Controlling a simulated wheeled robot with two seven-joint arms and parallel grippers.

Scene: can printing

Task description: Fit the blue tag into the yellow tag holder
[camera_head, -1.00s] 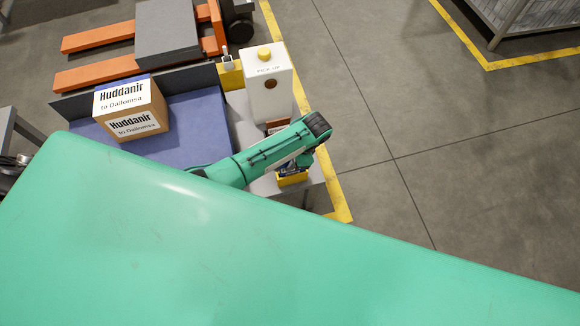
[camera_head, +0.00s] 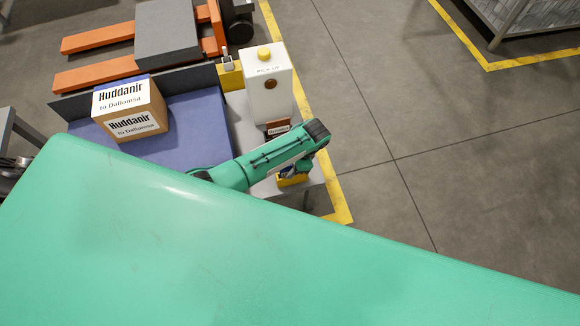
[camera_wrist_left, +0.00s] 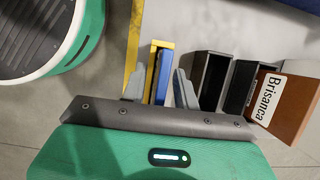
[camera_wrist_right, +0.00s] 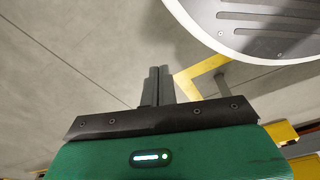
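The yellow tag holder (camera_head: 293,181) sits at the front of the grey stand, below my left gripper (camera_head: 300,168). In the left wrist view the holder (camera_wrist_left: 154,70) lies between the fingers of my left gripper (camera_wrist_left: 160,88). The blue tag (camera_wrist_left: 164,74) stands on edge within or against the holder's right side, also between the fingers. How deep the tag sits is hidden. My right gripper (camera_wrist_right: 158,86) is shut and empty over the floor, away from the stand.
Black holders (camera_wrist_left: 209,78) and a brown box marked Brisanca (camera_wrist_left: 282,100) stand right of the tag in the left wrist view. A white pick-up box (camera_head: 268,90) stands behind. A Huddanir carton (camera_head: 131,110) rests on a blue surface (camera_head: 190,130).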

